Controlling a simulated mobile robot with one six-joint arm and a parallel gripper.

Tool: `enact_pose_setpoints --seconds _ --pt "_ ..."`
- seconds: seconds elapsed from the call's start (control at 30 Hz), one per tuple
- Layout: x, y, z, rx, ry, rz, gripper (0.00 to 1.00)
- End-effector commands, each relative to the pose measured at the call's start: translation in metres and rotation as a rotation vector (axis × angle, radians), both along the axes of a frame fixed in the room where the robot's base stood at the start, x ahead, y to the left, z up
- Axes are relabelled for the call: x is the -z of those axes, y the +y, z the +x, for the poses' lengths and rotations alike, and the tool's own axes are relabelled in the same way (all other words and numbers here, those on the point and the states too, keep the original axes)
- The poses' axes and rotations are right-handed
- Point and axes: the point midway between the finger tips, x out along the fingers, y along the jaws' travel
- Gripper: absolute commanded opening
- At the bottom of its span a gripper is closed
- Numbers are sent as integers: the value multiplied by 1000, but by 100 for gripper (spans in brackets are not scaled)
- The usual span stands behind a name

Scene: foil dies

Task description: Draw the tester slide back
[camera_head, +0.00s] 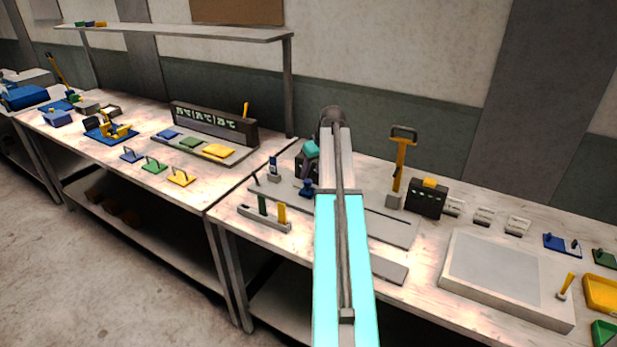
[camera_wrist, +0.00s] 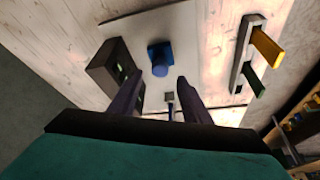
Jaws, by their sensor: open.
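In the head view the blue knob (camera_head: 306,188) stands just left of my arm. My gripper (camera_wrist: 158,82) is open, with its two dark fingers apart and nothing between them. The knob appears just beyond the fingertips, roughly centred between them. I cannot tell the exact distance. A dark box with a green light (camera_wrist: 113,66) stands beside the plate. My arm hides part of this station in the head view.
A grey rack with yellow and green upright tabs (camera_wrist: 248,60) stands to the right in the wrist view. A small grey block with a blue pin (camera_head: 273,170) is near the plate. A yellow-handled tool (camera_head: 400,165) and a broad pale tray (camera_head: 450,270) stand right of my arm.

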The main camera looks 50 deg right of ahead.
Motion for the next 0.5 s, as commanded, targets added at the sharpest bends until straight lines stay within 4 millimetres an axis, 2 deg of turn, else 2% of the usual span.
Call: enact_pose_setpoints --seconds 0.3,0.5 --pt "30 -2 13 -1 1 1 44" --pt "42 -2 18 -1 1 1 44"
